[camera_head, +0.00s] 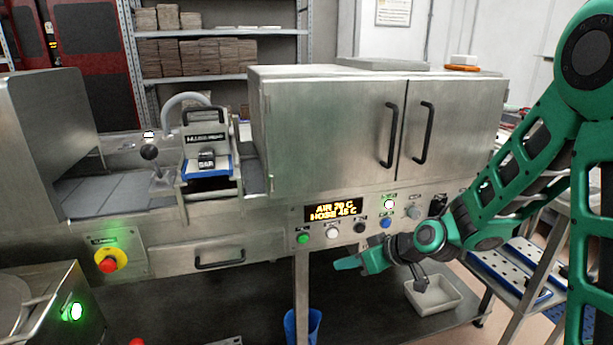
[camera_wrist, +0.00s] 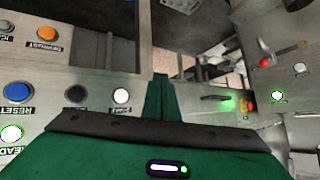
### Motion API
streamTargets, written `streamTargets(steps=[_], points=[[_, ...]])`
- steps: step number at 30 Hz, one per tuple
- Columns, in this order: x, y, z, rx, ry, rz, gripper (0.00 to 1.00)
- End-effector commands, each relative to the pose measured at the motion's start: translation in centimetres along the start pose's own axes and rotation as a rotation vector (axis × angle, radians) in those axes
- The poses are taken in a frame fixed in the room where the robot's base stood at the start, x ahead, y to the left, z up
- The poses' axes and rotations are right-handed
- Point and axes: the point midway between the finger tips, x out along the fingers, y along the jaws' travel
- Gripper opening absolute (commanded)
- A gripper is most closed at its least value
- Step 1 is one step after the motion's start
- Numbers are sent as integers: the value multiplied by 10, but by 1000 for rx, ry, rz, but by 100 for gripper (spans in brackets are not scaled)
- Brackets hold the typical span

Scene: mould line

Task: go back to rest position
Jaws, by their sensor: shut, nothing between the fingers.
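My gripper (camera_head: 350,263) is green and sits in front of the lower part of the machine, just below the control panel (camera_head: 345,232). It points left in the head view. In the wrist view my gripper's fingers (camera_wrist: 160,88) are together with nothing between them. The blue button, labelled RESET, also shows in the wrist view (camera_wrist: 18,92).
A steel cabinet (camera_head: 330,130) with two closed doors stands above the panel. A white tray (camera_head: 434,297) lies on the lower shelf below my arm. A red emergency button (camera_head: 108,264) is at the left. A cart with blue-edged trays (camera_head: 508,272) stands at the right.

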Motion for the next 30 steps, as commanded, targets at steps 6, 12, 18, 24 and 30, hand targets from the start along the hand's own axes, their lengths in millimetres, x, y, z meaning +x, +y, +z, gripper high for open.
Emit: streamTargets(steps=[6,12,18,24,30], points=[[-93,47,49,135,-219,170,0],[-190,69,105,359,-393,346,0],[-290,60,163,662,-521,516,0],[-363,25,209,963,-592,632,0],[-392,1,229,1121,-618,673,0]])
